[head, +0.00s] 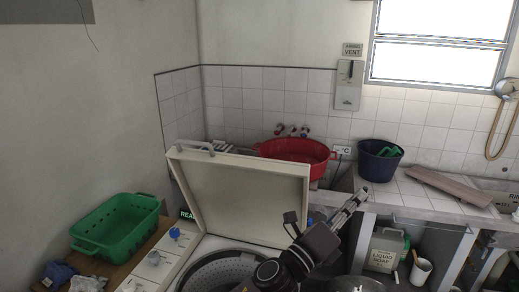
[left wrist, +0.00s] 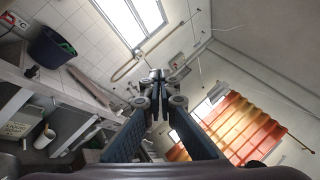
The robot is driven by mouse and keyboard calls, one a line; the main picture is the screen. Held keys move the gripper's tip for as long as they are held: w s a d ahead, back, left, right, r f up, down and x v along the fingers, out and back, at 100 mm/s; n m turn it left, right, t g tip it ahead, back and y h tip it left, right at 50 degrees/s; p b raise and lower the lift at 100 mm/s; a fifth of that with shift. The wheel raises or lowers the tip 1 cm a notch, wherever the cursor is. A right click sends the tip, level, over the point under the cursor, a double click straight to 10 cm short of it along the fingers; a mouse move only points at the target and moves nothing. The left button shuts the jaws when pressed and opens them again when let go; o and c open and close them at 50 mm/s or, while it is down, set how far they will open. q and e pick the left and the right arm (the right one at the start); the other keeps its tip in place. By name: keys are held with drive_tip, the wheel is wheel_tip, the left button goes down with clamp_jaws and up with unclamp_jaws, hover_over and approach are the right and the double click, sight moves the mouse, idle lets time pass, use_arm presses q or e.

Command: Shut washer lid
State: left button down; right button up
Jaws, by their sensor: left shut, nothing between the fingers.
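The washer lid (head: 240,196) is a cream panel with a handle on its upper edge. It stands raised and tilted back behind the open washer tub (head: 222,272), whose perforated metal drum shows. My left gripper (head: 362,190) is to the right of the lid, in front of the counter, pointing up and right. It is shut and empty, and looks apart from the lid. Its closed fingers (left wrist: 158,76) also show in the left wrist view, where the lid does not appear. My left arm hides part of the tub's right side. My right gripper is not in view.
A green basket (head: 117,224) stands left of the washer. A red basin (head: 297,149) and a dark blue bucket (head: 379,160) sit along the back. A tiled counter (head: 408,201) lies right, with a soap container (head: 384,250) below. The space above the drum looks clear.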

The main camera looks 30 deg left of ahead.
use_arm(q)
drive_tip(key=s+d+r+m+g+h, duration=0.2)
drive_tip(key=d+r+m+g+h, duration=0.5)
drive_tip(key=m, duration=0.9)
wheel_tip(320, 180, up, 4)
drive_tip(key=m+g+y, duration=0.5)
drive_tip(key=m+y, duration=0.8)
drive_tip(key=m, duration=1.1)
hover_over(259, 158)
drive_tip(key=d, duration=1)
drive_tip(key=shift+w+p, duration=0.35)
drive_tip(key=shift+w, duration=0.1)
drive_tip(key=s+a+r+g+y, duration=0.1)
drive_tip(key=a+r+y, duration=0.1)
drive_tip(key=a, duration=0.3)
drive_tip(key=s+a+r+y, duration=0.2)
drive_tip(key=a, duration=0.2)
drive_tip(key=shift+w+a+f+p, duration=0.2)
drive_tip(key=shift+w+f+p, duration=0.25)
drive_tip(key=shift+f+p, duration=0.75)
drive_tip(key=shift+w+a+f+p, duration=0.25)
drive_tip(key=shift+w+f+p, duration=0.25)
drive_tip(key=shift+f, duration=1.35)
drive_tip(key=shift+w+a+f+p, duration=0.2)
drive_tip(key=shift+w+f+p, duration=0.2)
drive_tip(key=shift+f+p, duration=0.8)
drive_tip(key=shift+s+f+b, duration=0.15)
drive_tip(key=shift+f+b, duration=0.2)
drive_tip(key=shift+f, duration=0.2)
